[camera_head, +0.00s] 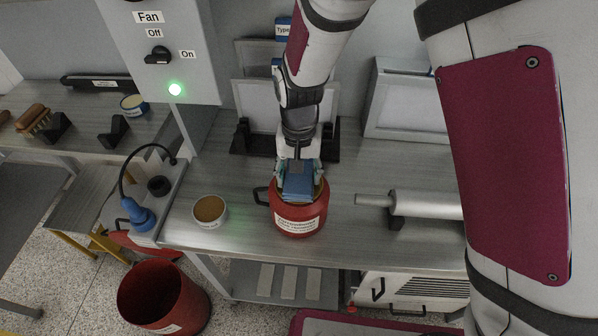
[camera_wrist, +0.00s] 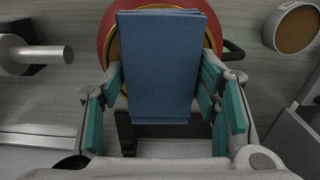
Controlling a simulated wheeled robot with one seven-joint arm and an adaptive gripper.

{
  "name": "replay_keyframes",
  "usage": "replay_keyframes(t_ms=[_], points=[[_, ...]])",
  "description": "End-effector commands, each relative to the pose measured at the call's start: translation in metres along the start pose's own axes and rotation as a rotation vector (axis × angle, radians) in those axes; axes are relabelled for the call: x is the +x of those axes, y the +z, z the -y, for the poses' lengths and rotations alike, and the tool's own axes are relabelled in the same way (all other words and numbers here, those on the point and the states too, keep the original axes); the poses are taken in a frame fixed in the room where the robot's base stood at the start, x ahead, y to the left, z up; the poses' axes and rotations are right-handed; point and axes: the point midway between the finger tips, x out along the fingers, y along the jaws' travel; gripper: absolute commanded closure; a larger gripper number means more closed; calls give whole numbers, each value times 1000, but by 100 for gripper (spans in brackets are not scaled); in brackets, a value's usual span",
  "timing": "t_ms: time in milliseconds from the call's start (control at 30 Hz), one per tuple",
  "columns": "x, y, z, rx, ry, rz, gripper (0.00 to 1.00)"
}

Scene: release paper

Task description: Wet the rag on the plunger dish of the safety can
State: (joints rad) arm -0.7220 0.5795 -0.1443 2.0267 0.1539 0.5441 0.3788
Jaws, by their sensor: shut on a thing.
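A red safety can (camera_head: 298,222) with a white label stands on the metal bench; a brass-coloured ring shows at its top. A folded blue rag (camera_head: 298,186) is over the dish on top of the can. My gripper (camera_head: 298,172) points down above the can and is shut on the rag. In the wrist view, the rag (camera_wrist: 162,65) lies between the teal finger pads of my gripper (camera_wrist: 163,100) and covers most of the can's top (camera_wrist: 112,45). The plunger dish is hidden under the rag. I cannot tell how hard the rag presses on it.
A round tin with a tan top (camera_head: 209,210) stands left of the can. A grey roller (camera_head: 425,204) on a stand lies to the right. Framed screens (camera_head: 410,100) stand behind. A fan switch box (camera_head: 160,50) is at upper left. A red bin (camera_head: 160,300) is on the floor.

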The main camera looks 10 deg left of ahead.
Motion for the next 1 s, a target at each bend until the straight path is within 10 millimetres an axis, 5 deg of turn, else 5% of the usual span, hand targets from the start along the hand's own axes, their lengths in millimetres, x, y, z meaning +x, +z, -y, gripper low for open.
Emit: replay_keyframes(t_ms=[500, 1000], points=[[-1, 1, 0, 0, 1, 2, 66], [-37, 1, 0, 0, 0, 0, 66]])
